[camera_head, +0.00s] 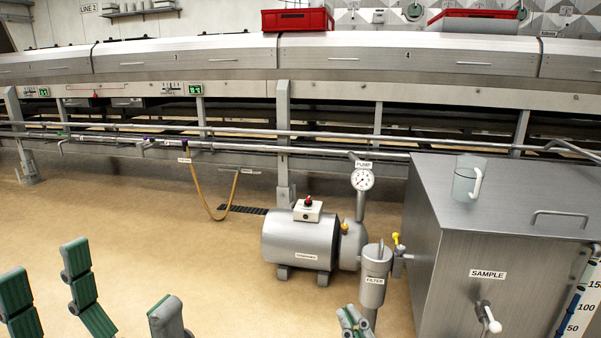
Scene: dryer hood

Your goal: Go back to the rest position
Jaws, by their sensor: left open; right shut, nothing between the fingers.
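My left gripper (110,290) is at the bottom left of the head view. Its grey fingers with green pads are spread wide apart, and nothing shows between them. The palms and most of both arms are below the picture edge.
A grey compressor tank (298,241), a filter (375,277) and a pump gauge (362,180) stand mid-right. A steel sample cabinet (470,240) bears a clear jug (466,186). The dryer hood (350,55) spans the back. Tan floor (150,230) is open at left.

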